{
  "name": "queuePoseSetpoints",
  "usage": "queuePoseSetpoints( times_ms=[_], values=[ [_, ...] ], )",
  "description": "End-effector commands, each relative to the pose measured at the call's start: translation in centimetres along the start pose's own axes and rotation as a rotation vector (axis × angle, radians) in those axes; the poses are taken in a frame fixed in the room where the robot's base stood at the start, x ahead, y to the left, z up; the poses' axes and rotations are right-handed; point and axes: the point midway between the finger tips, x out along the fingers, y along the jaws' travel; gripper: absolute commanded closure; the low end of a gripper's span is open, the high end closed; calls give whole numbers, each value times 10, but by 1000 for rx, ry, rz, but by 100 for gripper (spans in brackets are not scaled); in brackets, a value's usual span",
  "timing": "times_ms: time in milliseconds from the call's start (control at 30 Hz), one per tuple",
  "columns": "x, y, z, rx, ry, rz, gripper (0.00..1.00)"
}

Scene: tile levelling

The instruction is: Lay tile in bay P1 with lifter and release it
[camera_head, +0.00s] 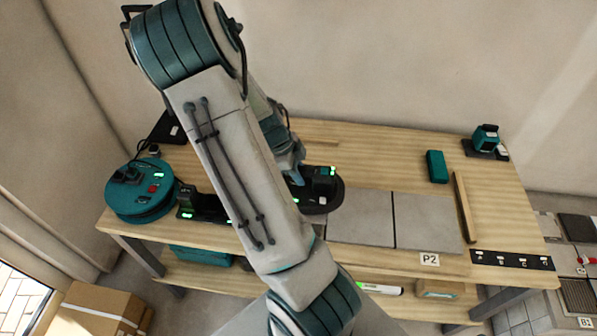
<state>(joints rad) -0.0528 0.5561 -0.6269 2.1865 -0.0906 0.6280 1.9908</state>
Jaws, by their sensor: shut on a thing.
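My gripper (294,174) is partly hidden behind my forearm. It is shut on the lifter (322,187), a dark round-based device with green lights, at the left back of the paving. Two grey tiles (361,218) (428,221) lie side by side on the bench, right of the lifter. The P2 label (429,259) is at the front edge below the right tile. The P1 label is not visible. My arm covers the area left of the tiles, so I cannot tell whether a tile is under the lifter.
The wooden bench (400,144) carries a round teal device (141,190), a dark unit with green lights (203,206), a teal block (437,166), a wooden bar (465,207), a teal-and-black instrument (486,140) and a black marked strip (512,260). Cardboard boxes (98,307) stand lower left.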

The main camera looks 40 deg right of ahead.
Motion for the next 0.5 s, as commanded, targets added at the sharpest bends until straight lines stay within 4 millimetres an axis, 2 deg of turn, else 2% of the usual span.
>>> queuePoseSetpoints(
  times_ms=[500],
  values=[
    [37,-1,15,2,-1,-1,100]
  ],
)
